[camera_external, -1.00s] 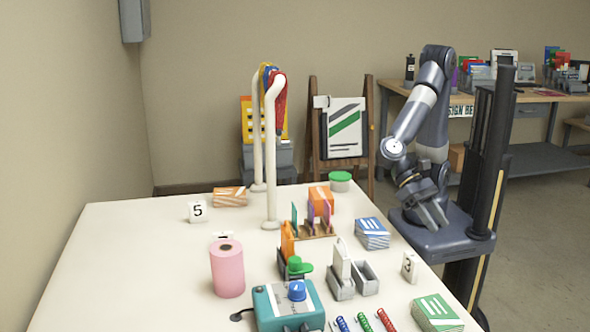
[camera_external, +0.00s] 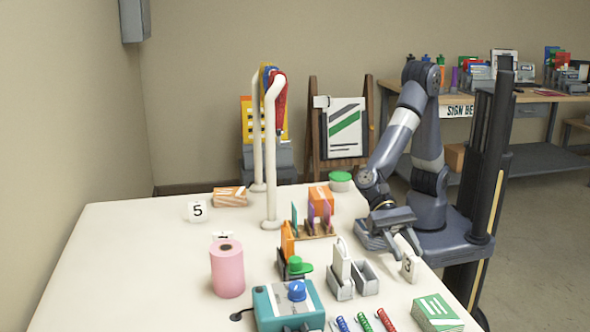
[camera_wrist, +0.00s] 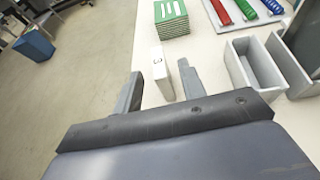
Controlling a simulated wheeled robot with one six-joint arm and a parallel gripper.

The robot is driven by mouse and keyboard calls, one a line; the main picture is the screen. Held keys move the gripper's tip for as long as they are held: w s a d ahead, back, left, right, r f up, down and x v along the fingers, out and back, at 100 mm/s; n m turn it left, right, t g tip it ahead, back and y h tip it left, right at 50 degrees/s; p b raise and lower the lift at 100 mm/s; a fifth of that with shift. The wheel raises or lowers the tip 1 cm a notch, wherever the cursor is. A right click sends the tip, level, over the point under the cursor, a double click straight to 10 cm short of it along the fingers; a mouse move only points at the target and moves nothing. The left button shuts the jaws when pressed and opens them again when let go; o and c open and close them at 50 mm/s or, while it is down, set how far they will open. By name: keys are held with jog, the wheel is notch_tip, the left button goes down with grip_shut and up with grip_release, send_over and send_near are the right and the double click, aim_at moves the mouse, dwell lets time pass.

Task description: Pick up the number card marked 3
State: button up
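The number card marked 3 (camera_external: 409,268) is a small white upright block near the right edge of the white table. It also shows in the wrist view (camera_wrist: 161,72), just ahead of the fingertips and roughly between their lines. My gripper (camera_external: 408,247) is low over the table's right edge, right behind the card in the outside view. In the wrist view my gripper (camera_wrist: 160,80) is open, with the two fingers apart and no object clearly held. Whether a finger touches the card I cannot tell.
Grey bins (camera_external: 354,281) stand left of the card. A green-and-white card stack (camera_external: 436,313) lies in front of it, near colored coils (camera_external: 363,322). A pink roll (camera_external: 227,269) and a card marked 5 (camera_external: 198,211) are farther left. Bare floor (camera_wrist: 85,75) lies past the table edge.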

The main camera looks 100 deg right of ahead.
aim_at(406, 252)
jog(key=x, duration=0.3)
jog(key=shift+a+f, duration=0.3)
jog(key=shift+f, duration=0.05)
grip_shut()
